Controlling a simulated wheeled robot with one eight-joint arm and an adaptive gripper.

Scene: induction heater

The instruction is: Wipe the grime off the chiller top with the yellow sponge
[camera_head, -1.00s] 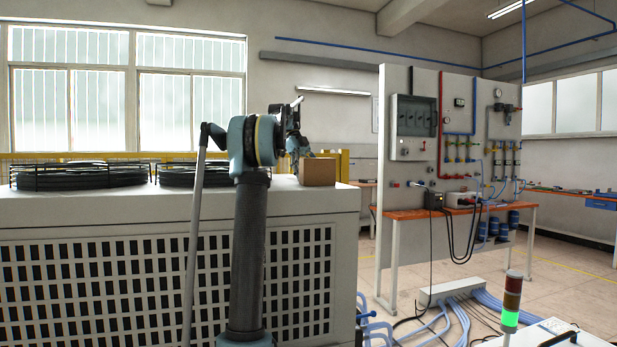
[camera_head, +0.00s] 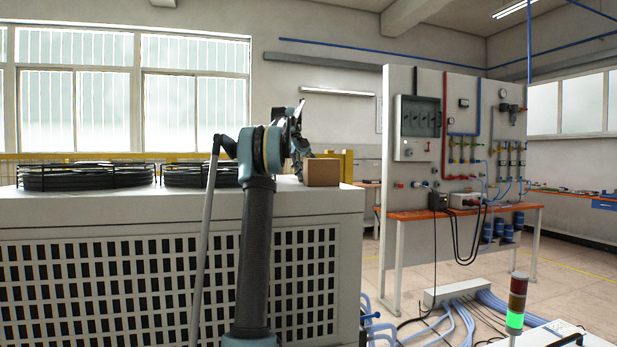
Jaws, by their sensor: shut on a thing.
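The chiller (camera_head: 110,210) is a large pale cabinet with a grille front, filling the left of the head view. Its flat top is seen at a very low angle, so no grime can be made out. My gripper (camera_head: 299,168) is small and dark, over the right part of the top, just left of a brown box. My arm partly covers it. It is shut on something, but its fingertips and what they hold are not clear. The yellow sponge cannot be made out.
The brown box (camera_head: 322,172) stands at the right end of the chiller top. Two black round fan guards (camera_head: 85,176) rise from the top on the left. A panel with pipes and gauges (camera_head: 450,150) stands to the right. Blue hoses (camera_head: 470,305) lie on the floor.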

